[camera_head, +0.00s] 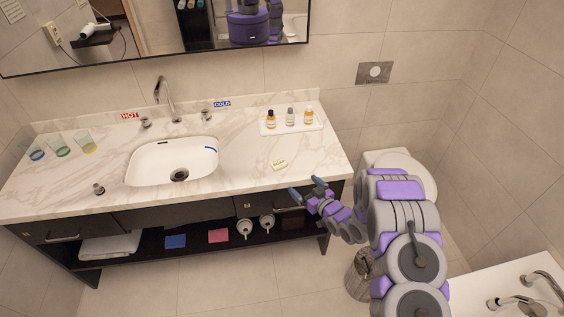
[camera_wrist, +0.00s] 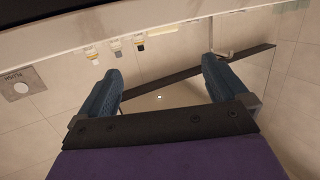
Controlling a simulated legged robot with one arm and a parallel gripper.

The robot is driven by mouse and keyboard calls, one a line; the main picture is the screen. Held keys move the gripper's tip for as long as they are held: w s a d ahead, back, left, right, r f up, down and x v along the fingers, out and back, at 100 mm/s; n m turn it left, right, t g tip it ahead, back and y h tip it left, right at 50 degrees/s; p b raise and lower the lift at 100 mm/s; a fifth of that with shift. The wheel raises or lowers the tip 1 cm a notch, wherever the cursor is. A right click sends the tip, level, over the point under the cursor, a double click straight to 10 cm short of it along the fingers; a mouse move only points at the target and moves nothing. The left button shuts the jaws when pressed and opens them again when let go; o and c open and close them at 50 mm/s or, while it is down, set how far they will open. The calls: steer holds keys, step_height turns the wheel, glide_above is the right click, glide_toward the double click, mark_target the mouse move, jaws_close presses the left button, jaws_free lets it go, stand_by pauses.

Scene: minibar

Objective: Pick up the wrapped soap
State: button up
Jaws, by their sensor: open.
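The wrapped soap (camera_head: 279,164) is a small pale bar lying on the marble counter (camera_head: 240,165), to the right of the sink in the head view. My gripper (camera_head: 305,189) is open, with blue fingers apart. It is at the counter's front right edge, to the right of and nearer than the soap, and not touching it. In the wrist view my open gripper (camera_wrist: 160,85) has nothing between its fingers. I cannot make out the soap in the wrist view.
A white tray (camera_head: 273,129) with several small bottles stands behind the soap. The sink (camera_head: 150,170) and faucet (camera_head: 166,95) are to the left, with glasses (camera_head: 60,148) at the far left. A toilet (camera_head: 410,165) is at the right. The counter around the soap is clear.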

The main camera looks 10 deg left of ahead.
steer(key=b, duration=0.1)
glide_toward(282, 166)
steer(key=x, duration=0.4)
steer(key=shift+a+f, duration=0.1)
steer(key=shift+a, duration=0.1)
steer(key=shift+w+a+f, duration=0.1)
steer(key=shift+w+a, duration=0.15)
steer(key=shift+w, duration=0.35)
steer(key=shift+b+x, duration=0.9)
steer(key=shift+x, duration=1.8)
steer(key=shift+c, duration=0.2)
steer(key=shift+s, duration=0.1)
steer(key=c, duration=1)
